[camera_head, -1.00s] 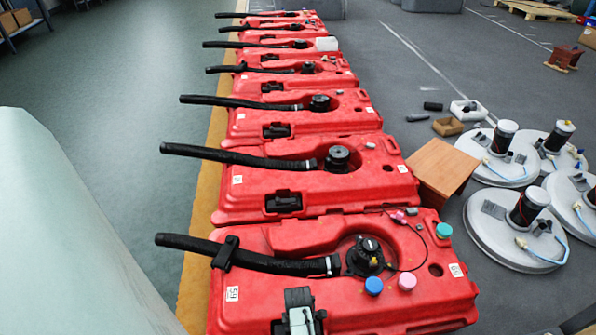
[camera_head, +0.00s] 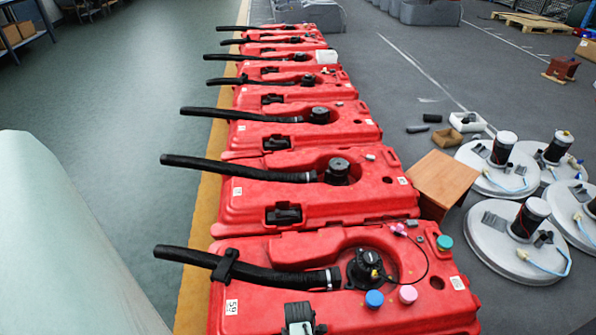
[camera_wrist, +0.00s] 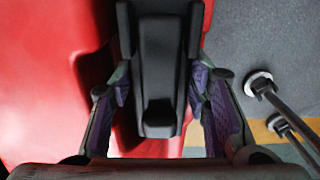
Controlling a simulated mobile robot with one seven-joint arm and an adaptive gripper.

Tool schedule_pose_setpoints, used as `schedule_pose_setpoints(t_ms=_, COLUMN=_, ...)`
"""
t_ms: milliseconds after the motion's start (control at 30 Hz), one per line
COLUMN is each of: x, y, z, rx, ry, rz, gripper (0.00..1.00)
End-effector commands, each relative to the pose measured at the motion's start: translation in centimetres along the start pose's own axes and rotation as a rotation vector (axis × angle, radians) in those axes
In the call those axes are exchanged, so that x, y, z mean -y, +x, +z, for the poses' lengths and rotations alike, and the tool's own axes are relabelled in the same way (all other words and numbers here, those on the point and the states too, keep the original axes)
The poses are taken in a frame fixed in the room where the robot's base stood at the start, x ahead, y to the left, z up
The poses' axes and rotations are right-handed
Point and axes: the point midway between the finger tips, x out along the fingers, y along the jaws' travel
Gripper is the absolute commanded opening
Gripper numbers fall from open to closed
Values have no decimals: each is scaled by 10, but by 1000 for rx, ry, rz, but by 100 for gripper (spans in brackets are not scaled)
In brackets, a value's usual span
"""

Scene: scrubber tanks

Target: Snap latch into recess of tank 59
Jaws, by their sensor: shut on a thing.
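Tank 59 is the nearest red tank (camera_head: 350,312) in the head view, with a "59" label at its left; its red body also fills the left of the wrist view (camera_wrist: 45,70). The black latch (camera_wrist: 165,50) is upright in the middle of the wrist view, over the red body. My gripper (camera_wrist: 160,92) is shut on it, with purple-padded fingers at both sides. In the head view, a black piece with a pale grey part (camera_head: 299,318) shows at the tank's near edge, cut by the frame. The recess is hidden there, and I cannot tell whether the latch touches it.
A black hose (camera_head: 245,269) and round cap (camera_head: 364,268) lie on tank 59. Blue (camera_head: 374,299), pink (camera_head: 407,294) and green (camera_head: 445,242) caps sit nearby. Behind is tank 51 (camera_head: 350,205), with a black latch (camera_head: 283,214) in its recess. Grey floor lies at both sides.

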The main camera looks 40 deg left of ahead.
Motion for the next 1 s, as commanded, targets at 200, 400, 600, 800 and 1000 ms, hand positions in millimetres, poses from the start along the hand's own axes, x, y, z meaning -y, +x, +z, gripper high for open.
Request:
schedule_pose_setpoints(t_ms=200, x=0, y=3, z=0, rx=0, ry=0, rz=1, gripper=9)
schedule_pose_setpoints(t_ms=400, x=0, y=6, z=0, rx=0, ry=0, rz=1, gripper=9)
schedule_pose_setpoints(t_ms=600, x=0, y=9, z=0, rx=0, ry=0, rz=1, gripper=9)
schedule_pose_setpoints(t_ms=800, x=0, y=9, z=0, rx=0, ry=0, rz=0, gripper=9)
schedule_pose_setpoints(t_ms=1000, x=0, y=9, z=0, rx=0, ry=0, rz=1, gripper=48)
